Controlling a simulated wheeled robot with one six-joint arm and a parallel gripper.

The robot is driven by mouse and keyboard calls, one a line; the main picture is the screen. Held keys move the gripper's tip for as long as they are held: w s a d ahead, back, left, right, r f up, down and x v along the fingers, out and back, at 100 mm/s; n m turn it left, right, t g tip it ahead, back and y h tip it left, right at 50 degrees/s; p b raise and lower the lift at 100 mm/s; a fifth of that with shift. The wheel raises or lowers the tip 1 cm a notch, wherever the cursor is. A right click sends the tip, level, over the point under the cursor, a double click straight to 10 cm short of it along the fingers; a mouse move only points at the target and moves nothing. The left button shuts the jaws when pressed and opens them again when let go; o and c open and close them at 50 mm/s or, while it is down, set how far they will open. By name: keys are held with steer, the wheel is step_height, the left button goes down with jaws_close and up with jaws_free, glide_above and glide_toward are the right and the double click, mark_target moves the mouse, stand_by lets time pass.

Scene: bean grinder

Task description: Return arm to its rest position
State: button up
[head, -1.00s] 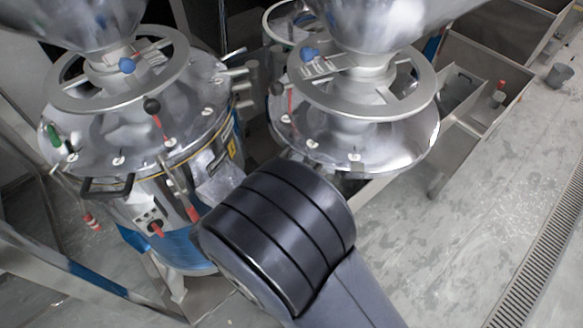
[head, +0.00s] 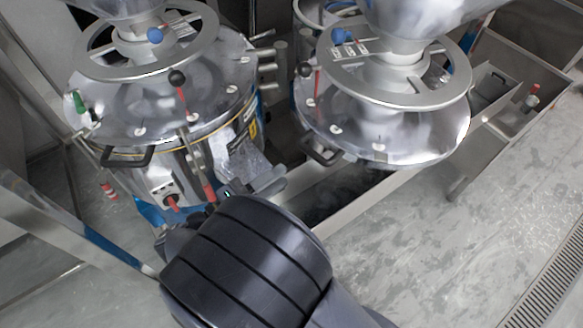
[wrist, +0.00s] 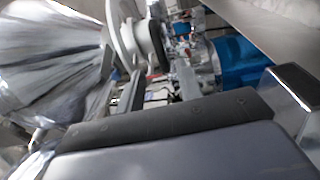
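My dark, banded arm fills the bottom centre of the head view. Past it, my gripper (head: 255,184) shows only in part, small and grey, close in the picture to the front of the left grinder (head: 150,120). In the wrist view my gripper's grey and black body (wrist: 185,130) fills the lower part, tilted. The left grinder has a steel lid, a ring wheel, a black handle and red levers.
A second grinder (head: 385,115) stands to the right. Steel bins (head: 525,85) lie at the upper right. A metal rail (head: 75,230) runs along the left. The floor (head: 420,235) at the lower right is clear up to a drain grate (head: 550,285).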

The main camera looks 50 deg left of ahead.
mark_target(315, 152)
steer(key=shift+s, duration=0.45)
steer(key=shift+w, duration=0.15)
steer(key=w, duration=0.3)
steer(key=w+p, duration=0.1)
steer(key=w, duration=0.3)
steer(key=w+p, duration=0.1)
steer(key=w, duration=0.2)
steer(key=shift+w+d+r, duration=0.25)
steer(key=shift+w+d, duration=0.05)
steer(key=shift+d, duration=0.1)
steer(key=shift+w+d, duration=0.1)
steer(key=shift+w, duration=0.1)
